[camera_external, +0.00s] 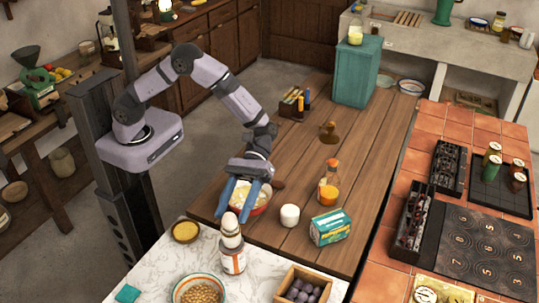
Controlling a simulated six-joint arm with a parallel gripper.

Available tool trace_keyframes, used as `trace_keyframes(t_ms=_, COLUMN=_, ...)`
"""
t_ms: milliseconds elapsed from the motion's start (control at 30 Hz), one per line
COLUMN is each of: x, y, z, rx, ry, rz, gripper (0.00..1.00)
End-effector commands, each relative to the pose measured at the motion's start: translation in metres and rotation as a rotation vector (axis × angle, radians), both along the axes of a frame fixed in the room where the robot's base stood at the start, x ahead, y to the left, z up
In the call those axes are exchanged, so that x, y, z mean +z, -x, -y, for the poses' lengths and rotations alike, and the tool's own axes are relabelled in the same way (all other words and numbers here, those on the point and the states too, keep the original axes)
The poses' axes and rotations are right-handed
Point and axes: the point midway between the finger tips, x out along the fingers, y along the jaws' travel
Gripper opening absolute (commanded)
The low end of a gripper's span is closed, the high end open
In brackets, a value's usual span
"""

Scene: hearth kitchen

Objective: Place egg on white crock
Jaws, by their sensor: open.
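A pale egg-shaped thing, which I take as the egg (230,221), shows upright over the top of a white crock (232,262) with an orange-red band. The crock stands on the pale marble top. My gripper (236,214) points down, its blue fingers apart, one on each side of the egg's upper part in this view. I cannot tell whether a finger touches it. Behind the fingers is a red-rimmed bowl (262,208) with pale contents, partly hidden by them. A small plain white pot (290,216) stands to the right on the wooden table.
An orange-capped bottle (328,188) and a green-and-white pack (330,228) stand on the wooden table (345,130). On the marble are a small yellow-filled dish (185,232), a bowl of round brown items (200,293) and a wooden box (300,285) of dark round fruit.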

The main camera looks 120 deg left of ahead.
Motion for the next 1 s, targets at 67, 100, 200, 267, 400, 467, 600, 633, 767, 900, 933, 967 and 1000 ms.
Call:
trace_keyframes(t_ms=67, x=0.002, y=0.0, z=-0.013, rx=0.005, ry=-0.002, rz=0.003, gripper=0.49)
trace_keyframes(t_ms=100, x=0.004, y=0.001, z=-0.019, rx=0.004, ry=-0.001, rz=0.004, gripper=0.49)
trace_keyframes(t_ms=200, x=0.011, y=0.003, z=-0.037, rx=0.005, ry=-0.002, rz=0.004, gripper=0.49)
trace_keyframes(t_ms=267, x=0.015, y=0.003, z=-0.046, rx=0.005, ry=-0.001, rz=0.004, gripper=0.49)
trace_keyframes(t_ms=400, x=0.024, y=0.006, z=-0.069, rx=0.005, ry=-0.002, rz=0.003, gripper=0.49)
trace_keyframes(t_ms=467, x=0.027, y=0.007, z=-0.076, rx=0.004, ry=-0.001, rz=0.002, gripper=0.49)
trace_keyframes(t_ms=600, x=0.034, y=0.009, z=-0.09, rx=0.003, ry=-0.001, rz=0.002, gripper=0.49)
trace_keyframes(t_ms=633, x=0.035, y=0.009, z=-0.092, rx=0.003, ry=-0.001, rz=0.001, gripper=0.49)
trace_keyframes(t_ms=767, x=0.038, y=0.01, z=-0.097, rx=0.001, ry=-0.001, rz=0.0, gripper=0.49)
trace_keyframes(t_ms=900, x=0.039, y=0.01, z=-0.098, rx=0.001, ry=0.0, rz=0.0, gripper=0.49)
trace_keyframes(t_ms=933, x=0.039, y=0.01, z=-0.098, rx=0.001, ry=0.0, rz=0.0, gripper=0.49)
trace_keyframes(t_ms=967, x=0.039, y=0.01, z=-0.097, rx=0.0, ry=-0.001, rz=0.0, gripper=0.49)
trace_keyframes(t_ms=1000, x=0.039, y=0.011, z=-0.097, rx=-0.001, ry=-0.003, rz=0.0, gripper=0.49)
